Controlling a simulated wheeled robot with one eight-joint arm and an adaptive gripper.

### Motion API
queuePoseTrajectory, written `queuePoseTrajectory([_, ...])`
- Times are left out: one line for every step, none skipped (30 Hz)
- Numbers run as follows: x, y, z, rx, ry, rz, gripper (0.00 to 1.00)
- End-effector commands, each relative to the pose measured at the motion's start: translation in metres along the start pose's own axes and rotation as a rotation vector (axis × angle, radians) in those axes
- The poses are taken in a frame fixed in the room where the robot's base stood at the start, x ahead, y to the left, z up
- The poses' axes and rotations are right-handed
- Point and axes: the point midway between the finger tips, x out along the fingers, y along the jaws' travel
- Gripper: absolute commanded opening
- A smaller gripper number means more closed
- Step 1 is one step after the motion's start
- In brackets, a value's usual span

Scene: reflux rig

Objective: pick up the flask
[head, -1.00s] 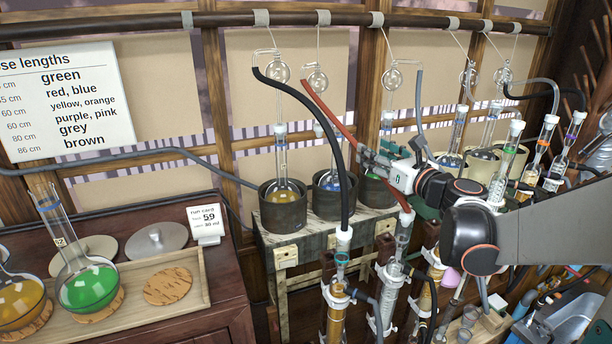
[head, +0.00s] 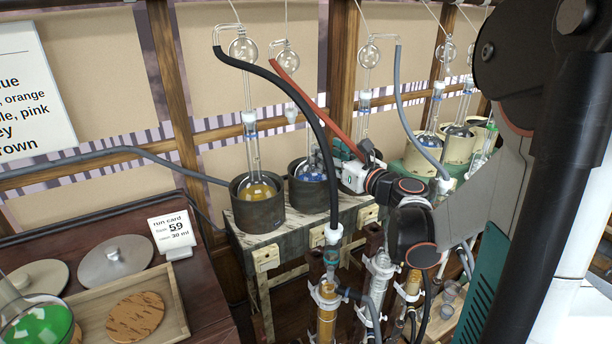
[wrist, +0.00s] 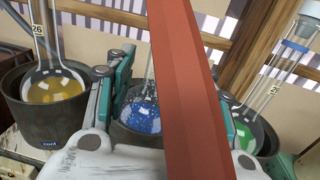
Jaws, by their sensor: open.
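Several round flasks stand in dark pots on a bench. The flask with yellow liquid (head: 258,189) is at the left and also shows in the wrist view (wrist: 52,90). The flask with blue liquid (head: 311,171) is beside it; in the wrist view it (wrist: 140,115) lies beyond and between my fingers. A flask with green liquid (wrist: 243,135) is at the right of the wrist view. My gripper (head: 342,152) is open, its teal fingers level with the pots, just right of the blue flask. A red hose (wrist: 185,90) crosses in front and hides part of the right finger.
A black hose (head: 312,110) and the red hose (head: 310,95) hang close to the gripper. Upright condensers (head: 328,305) stand in front of the bench.

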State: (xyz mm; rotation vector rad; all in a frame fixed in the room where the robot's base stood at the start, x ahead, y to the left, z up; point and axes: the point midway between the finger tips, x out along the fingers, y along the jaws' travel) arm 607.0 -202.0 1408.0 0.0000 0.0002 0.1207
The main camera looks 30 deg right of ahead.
Motion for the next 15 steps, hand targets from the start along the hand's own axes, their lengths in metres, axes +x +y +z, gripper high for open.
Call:
queuePoseTrajectory([0.000, 0.000, -0.006, 0.000, 0.000, 0.000, 0.50])
queuePoseTrajectory([0.005, 0.000, -0.004, 0.000, 0.000, 0.001, 0.50])
queuePoseTrajectory([0.008, 0.000, -0.003, 0.000, 0.000, 0.001, 0.50])
queuePoseTrajectory([0.010, 0.000, -0.003, 0.000, 0.000, 0.001, 0.50])
queuePoseTrajectory([0.011, 0.001, -0.003, 0.000, 0.000, 0.002, 0.50])
queuePoseTrajectory([0.013, 0.001, -0.003, 0.000, 0.000, 0.002, 0.50])
queuePoseTrajectory([0.014, 0.001, -0.003, 0.000, 0.000, 0.002, 0.50])
queuePoseTrajectory([0.015, 0.001, -0.003, 0.000, 0.000, 0.002, 0.50])
queuePoseTrajectory([0.017, 0.001, -0.003, 0.000, 0.000, 0.002, 0.50])
queuePoseTrajectory([0.019, 0.001, -0.003, 0.000, 0.000, 0.002, 0.50])
queuePoseTrajectory([0.022, 0.000, -0.003, 0.000, 0.000, 0.001, 0.50])
queuePoseTrajectory([0.027, 0.001, -0.003, 0.000, 0.000, 0.001, 0.50])
queuePoseTrajectory([0.032, 0.000, -0.003, 0.000, 0.000, 0.002, 0.50])
queuePoseTrajectory([0.036, 0.001, -0.003, 0.000, 0.000, 0.003, 0.50])
queuePoseTrajectory([0.043, 0.001, -0.003, 0.000, 0.000, 0.003, 0.50])
